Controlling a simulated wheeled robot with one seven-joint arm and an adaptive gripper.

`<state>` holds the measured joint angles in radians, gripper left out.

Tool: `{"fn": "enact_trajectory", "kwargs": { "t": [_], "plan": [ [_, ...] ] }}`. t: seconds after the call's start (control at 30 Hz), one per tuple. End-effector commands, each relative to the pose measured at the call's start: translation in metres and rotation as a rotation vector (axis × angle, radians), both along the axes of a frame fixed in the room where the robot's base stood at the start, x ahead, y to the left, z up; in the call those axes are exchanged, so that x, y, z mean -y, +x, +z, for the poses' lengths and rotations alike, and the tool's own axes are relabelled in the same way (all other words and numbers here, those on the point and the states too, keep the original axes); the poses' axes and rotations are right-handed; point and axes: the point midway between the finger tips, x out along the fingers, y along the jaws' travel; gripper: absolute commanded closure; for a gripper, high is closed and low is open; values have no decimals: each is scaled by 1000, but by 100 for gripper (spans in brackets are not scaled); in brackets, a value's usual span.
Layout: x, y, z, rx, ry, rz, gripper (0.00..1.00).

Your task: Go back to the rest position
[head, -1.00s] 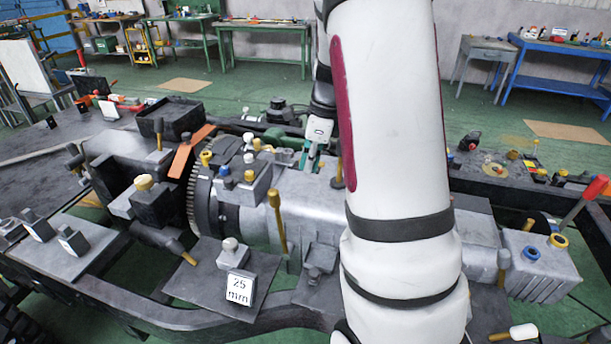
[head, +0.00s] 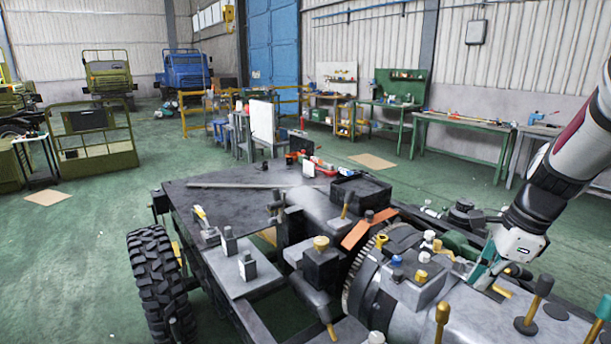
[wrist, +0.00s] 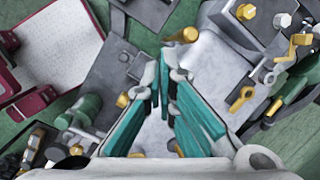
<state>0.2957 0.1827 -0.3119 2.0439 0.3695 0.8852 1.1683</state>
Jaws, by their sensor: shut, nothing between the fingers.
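My gripper (head: 486,284) is at the right of the head view, at the lower end of my white arm, with its teal fingers pointing down over the grey engine and gearbox block (head: 405,290). In the wrist view, the teal fingers of my gripper (wrist: 164,78) meet at their tips and hold nothing. Grey machine parts and yellow handles lie beyond the tips. I cannot tell how far the tips are above the block.
The chassis carries a black open box (head: 360,192), an orange bracket (head: 356,232), a toothed gear ring (head: 362,272) and upright yellow pegs near my gripper. A large tyre (head: 163,290) stands at left. Green floor (head: 80,250) is clear there. Workbenches line the back wall.

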Motion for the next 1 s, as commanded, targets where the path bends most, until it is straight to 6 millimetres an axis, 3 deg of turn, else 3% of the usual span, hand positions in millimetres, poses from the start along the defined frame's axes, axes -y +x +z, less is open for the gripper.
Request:
{"fn": "enact_trajectory", "kwargs": {
  "t": [0.03,0.2,0.5,0.8,1.0],
  "plan": [
    [-19,-6,17,37,-23,114,100],
    [-75,-33,54,133,-128,522,100],
    [-149,-101,93,269,-385,1227,100],
    [-181,-161,100,312,-659,1770,100],
    [-185,-173,99,308,-728,1890,100]
  ]
}}
